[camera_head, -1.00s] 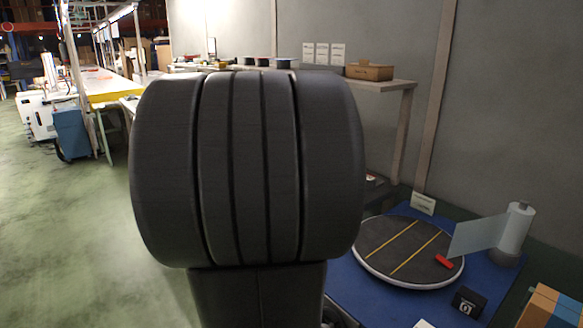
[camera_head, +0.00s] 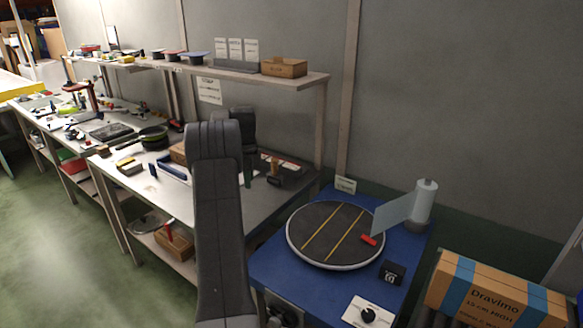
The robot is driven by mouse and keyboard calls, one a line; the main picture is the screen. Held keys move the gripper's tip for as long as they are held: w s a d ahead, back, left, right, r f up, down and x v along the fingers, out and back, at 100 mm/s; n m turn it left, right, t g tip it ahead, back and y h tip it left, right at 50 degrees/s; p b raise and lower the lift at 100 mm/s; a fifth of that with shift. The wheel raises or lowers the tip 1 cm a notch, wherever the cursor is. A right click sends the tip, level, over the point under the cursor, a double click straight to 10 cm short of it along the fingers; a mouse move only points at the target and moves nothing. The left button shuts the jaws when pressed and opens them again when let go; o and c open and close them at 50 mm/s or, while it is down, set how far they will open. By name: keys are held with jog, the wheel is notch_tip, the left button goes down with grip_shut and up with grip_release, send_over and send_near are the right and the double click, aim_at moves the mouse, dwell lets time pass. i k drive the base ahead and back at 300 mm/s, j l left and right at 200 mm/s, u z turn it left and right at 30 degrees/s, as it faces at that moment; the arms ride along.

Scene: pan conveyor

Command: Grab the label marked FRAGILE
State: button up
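I cannot make out any label that reads FRAGILE. A small white card (camera_head: 345,184) stands at the back edge of the blue table, its writing too small to read. A white card with a black knob (camera_head: 368,313) lies at that table's front. White sheets (camera_head: 236,48) hang on the wall above the shelf, and another sheet (camera_head: 210,90) hangs below it; their text is unreadable. My dark arm rises in the middle of the view and reaches over the workbench. My gripper's fingers do not show; they are hidden behind the arm.
A round dark turntable (camera_head: 299,247) with yellow stripes and a red piece sits on the blue table (camera_head: 266,268). A paper-towel-like roll (camera_head: 425,203) stands behind right. A cardboard box (camera_head: 490,296) is at lower right. The cluttered workbench (camera_head: 240,208) is left; green floor (camera_head: 60,250) is open.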

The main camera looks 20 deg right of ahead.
aim_at(289, 165)
jog(key=i+j+z, duration=1)
jog(key=j, duration=0.25)
jog(key=i, duration=0.1)
